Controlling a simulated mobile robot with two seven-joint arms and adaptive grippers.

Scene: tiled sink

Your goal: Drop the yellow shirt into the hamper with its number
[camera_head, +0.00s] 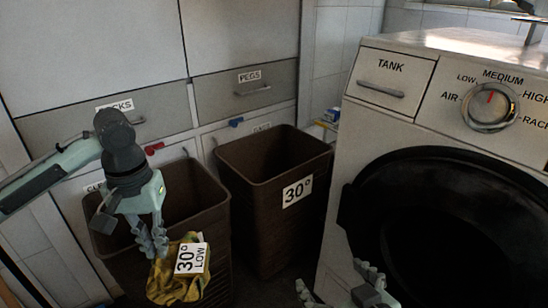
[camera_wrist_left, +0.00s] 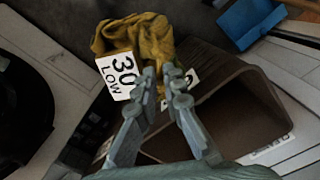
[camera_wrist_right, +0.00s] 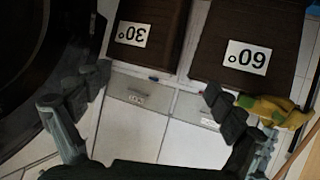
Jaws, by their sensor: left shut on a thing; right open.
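The yellow shirt (camera_head: 165,281) hangs crumpled from my left gripper (camera_head: 153,243), which is shut on it. Its white tag (camera_head: 191,259) reads 30° LOW. The shirt is in front of the left brown hamper (camera_head: 215,215), hiding that hamper's label in the head view; the right wrist view shows a 60° label (camera_wrist_right: 246,58) on it. The right brown hamper (camera_head: 262,222) bears a 30° label (camera_head: 297,191). The shirt also shows in the left wrist view (camera_wrist_left: 152,38). My right gripper (camera_head: 336,283) is open and empty, low before the washer.
The washing machine (camera_head: 390,128) with its dark round door (camera_head: 450,225) stands at the right, close to the 30° hamper. Drawers labelled PEGS (camera_head: 249,77) and SOCKS (camera_head: 115,105) are behind the hampers. A blue object (camera_head: 235,122) and a red one (camera_head: 154,148) are on the cabinet fronts.

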